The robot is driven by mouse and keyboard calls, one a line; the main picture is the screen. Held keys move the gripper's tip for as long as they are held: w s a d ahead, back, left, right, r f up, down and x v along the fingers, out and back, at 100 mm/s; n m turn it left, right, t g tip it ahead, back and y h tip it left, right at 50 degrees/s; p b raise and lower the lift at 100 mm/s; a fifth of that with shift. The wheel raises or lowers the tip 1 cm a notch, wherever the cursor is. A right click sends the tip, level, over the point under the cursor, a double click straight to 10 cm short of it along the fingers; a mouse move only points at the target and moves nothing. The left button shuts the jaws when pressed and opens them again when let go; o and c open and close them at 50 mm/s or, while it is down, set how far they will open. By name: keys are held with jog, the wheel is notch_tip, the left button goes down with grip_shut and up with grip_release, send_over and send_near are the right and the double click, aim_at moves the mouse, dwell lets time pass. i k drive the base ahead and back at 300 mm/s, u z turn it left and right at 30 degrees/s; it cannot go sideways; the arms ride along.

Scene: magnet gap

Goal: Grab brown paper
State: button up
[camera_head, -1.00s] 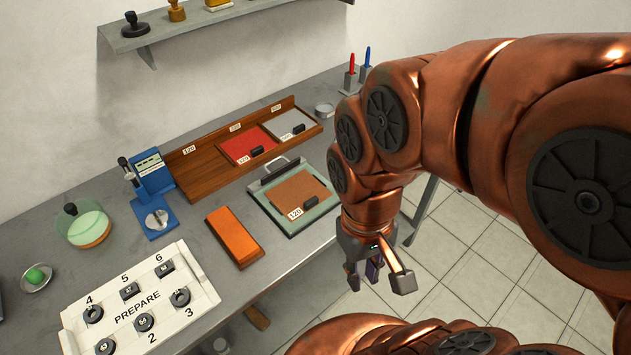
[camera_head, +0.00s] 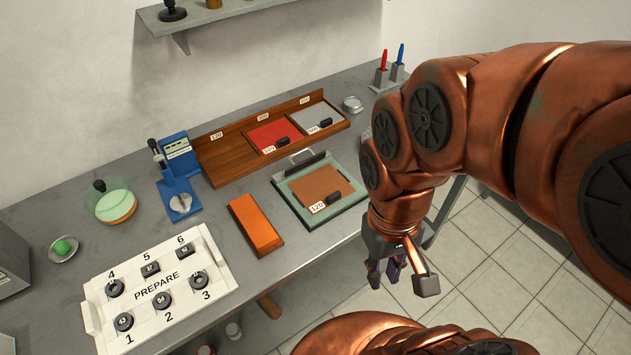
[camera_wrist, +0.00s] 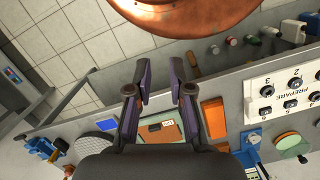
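The brown paper (camera_head: 321,188) is a flat brown sheet marked 120, with a small black block on its front edge. It lies on a green-grey clipboard-like board (camera_head: 341,205) with a dark bar and handle at the back. In the wrist view the brown paper (camera_wrist: 158,133) shows between the fingers, farther off. My gripper (camera_head: 398,275) is off the table's front edge, to the right of and nearer than the board, pointing down. In the wrist view its fingers (camera_wrist: 160,98) are apart with nothing between them.
A wooden tray (camera_head: 222,157) behind the board has red and grey sheets in compartments. An orange block (camera_head: 256,224) lies left of the board. A white PREPARE panel (camera_head: 222,270), a blue device (camera_head: 178,180) and a green-topped dish (camera_head: 114,203) stand farther left. Tiled floor is at right.

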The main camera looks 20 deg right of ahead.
aim_at(318, 189)
jog(key=u, duration=3.75)
jog(key=k, duration=1.7)
jog(key=z, duration=1.2)
